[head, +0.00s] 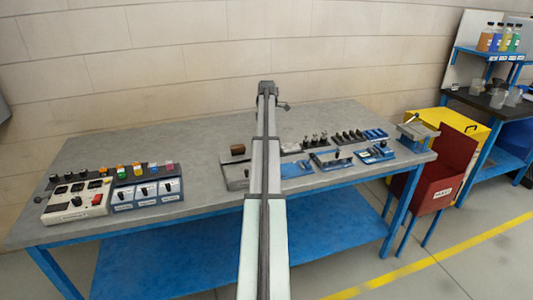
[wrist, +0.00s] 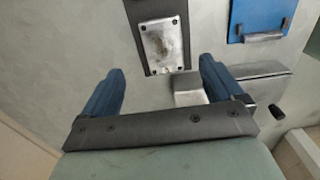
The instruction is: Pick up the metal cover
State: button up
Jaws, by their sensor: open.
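A worn metal plate with corner holes, which looks like the metal cover (wrist: 163,45), lies on a dark backing in the upper middle of the wrist view. My gripper (wrist: 161,67) is open, with its two blue fingers wide apart and nothing between the tips. The plate's near end shows between and just beyond the fingertips. I see no contact. In the head view my arm crosses the grey bench and hides part of its middle; I cannot make out the fingers or pick out the cover surely there.
In the wrist view, a grey metal block (wrist: 255,88) is close beside the right finger, and a blue plate (wrist: 262,18) lies beyond. On the bench (head: 95,225), control boxes (head: 78,201) stand left and several blue fixtures (head: 330,158) right. A red bin (head: 440,185) stands at the right.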

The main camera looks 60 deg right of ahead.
jog(key=shift+a+f, duration=0.15)
jog(key=shift+f, duration=1.75)
jog(key=shift+a+f, duration=0.15)
jog(key=shift+f, duration=1.7)
jog(key=c, duration=1.2)
